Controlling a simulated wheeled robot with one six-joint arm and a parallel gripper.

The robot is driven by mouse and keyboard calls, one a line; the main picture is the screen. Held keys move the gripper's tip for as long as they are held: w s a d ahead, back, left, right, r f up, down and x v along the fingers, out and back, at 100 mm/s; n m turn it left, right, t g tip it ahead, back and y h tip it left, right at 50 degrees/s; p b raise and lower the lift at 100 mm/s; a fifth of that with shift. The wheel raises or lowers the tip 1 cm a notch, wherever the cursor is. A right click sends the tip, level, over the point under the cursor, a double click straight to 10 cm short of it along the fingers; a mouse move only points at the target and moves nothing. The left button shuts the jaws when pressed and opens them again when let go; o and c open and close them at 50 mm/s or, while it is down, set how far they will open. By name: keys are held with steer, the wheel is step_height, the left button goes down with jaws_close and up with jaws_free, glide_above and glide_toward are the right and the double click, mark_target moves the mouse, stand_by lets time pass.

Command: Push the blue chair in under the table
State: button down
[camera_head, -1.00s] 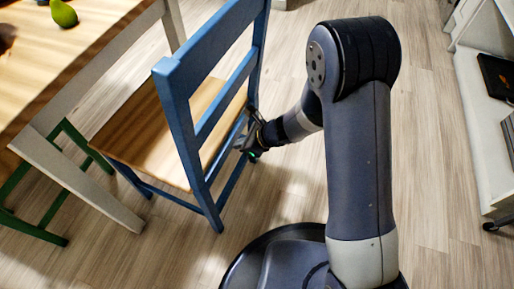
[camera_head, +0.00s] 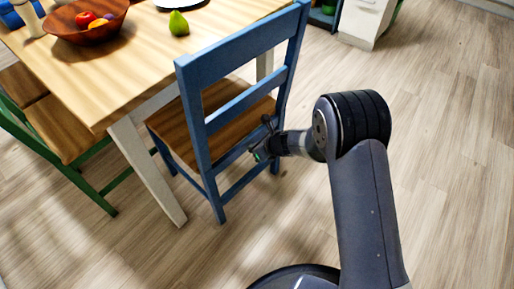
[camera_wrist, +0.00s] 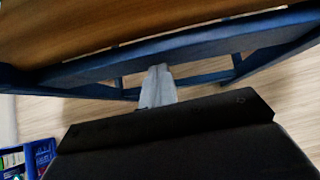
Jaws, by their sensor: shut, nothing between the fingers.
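The blue chair (camera_head: 197,135) with a wooden seat stands upright at the right side of the wooden table (camera_head: 110,95). My gripper (camera_head: 262,147) is shut and empty, at the back of the chair below the backrest slats, by the rear edge of the seat. In the wrist view, the shut fingers (camera_wrist: 158,78) point at the blue rail under the wooden seat (camera_wrist: 110,28). They look close to it; I cannot tell whether they touch.
A bowl of fruit (camera_head: 85,30), a green pear (camera_head: 179,23) and a plate (camera_head: 181,3) are on the table. A green chair (camera_head: 70,125) stands at its left. A white cabinet (camera_head: 365,20) is at the back. The floor on the right is clear.

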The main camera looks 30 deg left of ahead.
steer(key=shift+a+r, duration=0.1)
steer(key=p+v, duration=0.3)
steer(key=v, duration=0.7)
steer(key=shift+d+r, duration=0.2)
steer(key=shift+d, duration=0.15)
steer(key=shift+f, duration=0.1)
steer(key=s+b+x, duration=0.1)
steer(key=b+x, duration=0.2)
steer(key=x, duration=0.8)
steer(key=shift+w+d+b, duration=0.2)
steer(key=shift+d+b, duration=0.45)
steer(key=shift+d, duration=2.1)
steer(key=shift+a, duration=0.1)
